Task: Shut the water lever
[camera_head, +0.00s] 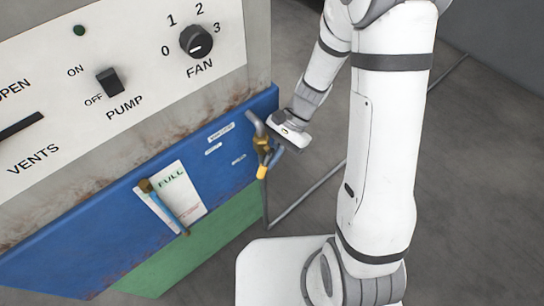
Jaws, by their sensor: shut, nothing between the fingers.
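The water lever is part of a brass valve (262,148) on a grey pipe at the right end of the blue panel. A blue handle piece (275,157) shows beside the brass body, and a yellow-orange end (262,171) points down. My gripper (287,142) is just to the right of the valve, close to the blue handle. Its fingers are shut with nothing between them. At this size I cannot tell whether they touch the handle, and the fingertips are partly hard to make out.
The blue panel (105,215) carries small labels and a level gauge (170,205) marked FULL. Above it are a FAN knob (197,41), a PUMP switch (109,82) and a VENTS slot (20,126). A thin pipe (308,194) runs along the floor. Grey floor at right is clear.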

